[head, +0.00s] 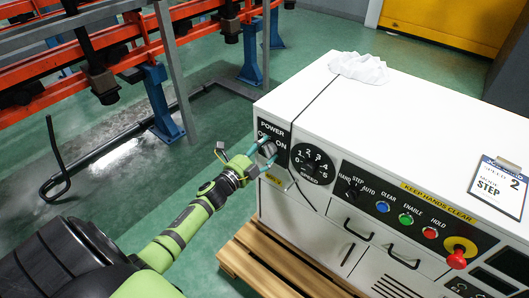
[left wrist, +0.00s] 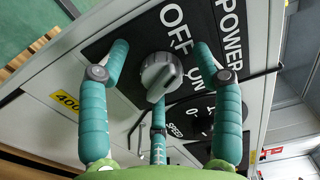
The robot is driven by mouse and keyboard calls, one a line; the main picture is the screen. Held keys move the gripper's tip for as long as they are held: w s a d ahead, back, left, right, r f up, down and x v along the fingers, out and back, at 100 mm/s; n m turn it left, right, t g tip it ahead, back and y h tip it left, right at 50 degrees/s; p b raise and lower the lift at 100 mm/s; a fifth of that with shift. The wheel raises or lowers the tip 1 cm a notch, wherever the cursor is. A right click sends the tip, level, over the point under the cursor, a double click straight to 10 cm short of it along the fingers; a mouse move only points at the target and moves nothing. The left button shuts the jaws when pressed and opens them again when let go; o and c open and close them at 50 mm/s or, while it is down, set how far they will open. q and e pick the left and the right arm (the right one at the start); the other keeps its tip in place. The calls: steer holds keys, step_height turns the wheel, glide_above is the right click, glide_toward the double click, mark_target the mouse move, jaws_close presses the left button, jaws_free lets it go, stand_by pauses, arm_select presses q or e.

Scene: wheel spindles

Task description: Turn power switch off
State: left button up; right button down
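The power switch is a grey round knob with a raised ridge (left wrist: 161,75) on a black plate marked POWER, OFF and ON. In the head view the knob (head: 268,149) is at the left end of the white cabinet's front, partly hidden by my gripper. My left gripper (head: 260,152) is in front of it. In the left wrist view its teal fingers (left wrist: 161,48) are spread on either side of the knob, with a gap on both sides. A third finger is below the knob. I cannot tell clearly which label the ridge points at. My right gripper is not in view.
A speed dial (head: 312,163) sits right of the switch. Further right is a control strip with buttons and a red knob (head: 457,259). A white cloth (head: 359,68) and a clipboard (head: 499,187) lie on top. A wooden pallet (head: 268,268) is below. An orange conveyor (head: 60,90) stands at left.

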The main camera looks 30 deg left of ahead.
arm_select(q)
steer(key=s, duration=1.2)
steer(key=shift+a, duration=0.35)
